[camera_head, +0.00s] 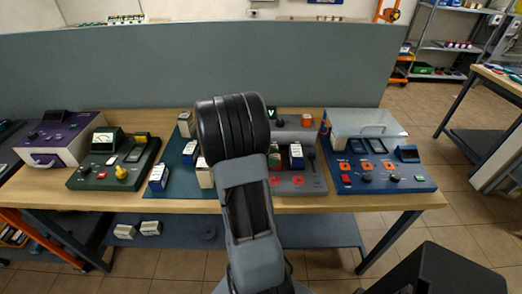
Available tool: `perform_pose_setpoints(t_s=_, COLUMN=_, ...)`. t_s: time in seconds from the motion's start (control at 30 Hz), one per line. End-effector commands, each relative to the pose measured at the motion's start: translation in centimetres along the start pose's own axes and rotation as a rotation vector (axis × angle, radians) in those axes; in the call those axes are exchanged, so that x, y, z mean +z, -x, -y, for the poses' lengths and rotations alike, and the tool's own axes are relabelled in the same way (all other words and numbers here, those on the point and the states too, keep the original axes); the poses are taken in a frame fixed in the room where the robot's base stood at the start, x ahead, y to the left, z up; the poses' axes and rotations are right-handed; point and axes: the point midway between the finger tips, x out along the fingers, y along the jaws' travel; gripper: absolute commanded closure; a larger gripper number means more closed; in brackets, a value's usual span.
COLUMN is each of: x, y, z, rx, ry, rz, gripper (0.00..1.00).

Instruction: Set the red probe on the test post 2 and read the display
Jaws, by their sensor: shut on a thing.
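My arm rises through the middle of the view, and its large black joint hides what is behind it. My gripper is not visible, and I cannot make out a red probe. A grey tester (312,186) stands on the bench just right of my arm, partly hidden. It has orange-red square marks (298,180) on its front and small batteries standing on it. A small dark display with a green V (271,112) shows beside the black joint. I cannot tell which part is test post 2.
A blue device (385,186) with a clear lid stands at right. A green device (116,160) and a purple one (65,139) stand at left. Several batteries stand on a dark mat (183,187). A grey partition (320,65) is behind the wooden bench (360,201).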

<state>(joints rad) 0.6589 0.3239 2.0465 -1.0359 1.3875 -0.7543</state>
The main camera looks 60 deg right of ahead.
Motion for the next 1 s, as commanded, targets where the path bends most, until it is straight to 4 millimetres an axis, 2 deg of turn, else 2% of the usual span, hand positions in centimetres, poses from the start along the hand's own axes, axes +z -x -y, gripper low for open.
perform_pose_setpoints(t_s=0.27, x=-1.0, y=-1.1, z=0.4, rx=-0.035, ry=-0.020, rz=0.000, gripper=0.86)
perform_pose_setpoints(t_s=0.7, x=-4.5, y=-2.9, z=0.3, rx=-0.029, ry=-0.016, rz=0.000, gripper=0.86)
perform_pose_setpoints(t_s=1.0, x=-5.0, y=-3.1, z=0.3, rx=-0.028, ry=-0.016, rz=0.000, gripper=0.86)
